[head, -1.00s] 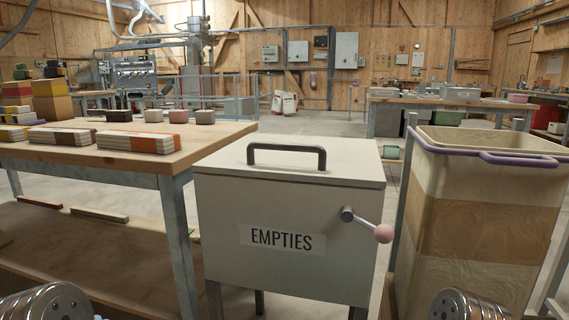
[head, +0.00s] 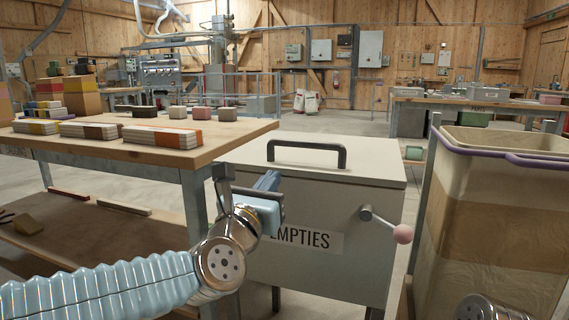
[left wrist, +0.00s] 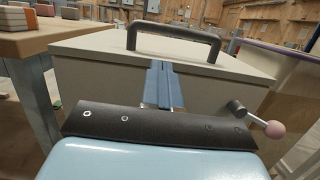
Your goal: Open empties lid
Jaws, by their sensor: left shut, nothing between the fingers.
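The empties box (head: 318,265) is a pale cabinet with an "EMPTIES" label on its front. Its lid (head: 370,171) lies flat and closed, with a dark bar handle (head: 307,146) on top; the handle also shows in the left wrist view (left wrist: 174,34). A crank with a pink knob (head: 402,234) sticks out of the front right. My left gripper (head: 268,181) is in front of the box's upper left, below and left of the handle. Its blue fingers (left wrist: 162,86) are together and empty, pointing at the lid's front edge. The gripper hides part of the label.
A wooden table (head: 225,138) with several striped blocks stands to the left, close to my left arm. A tall bin (head: 478,215) with a purple rim stands to the right of the box. Open floor lies behind the box.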

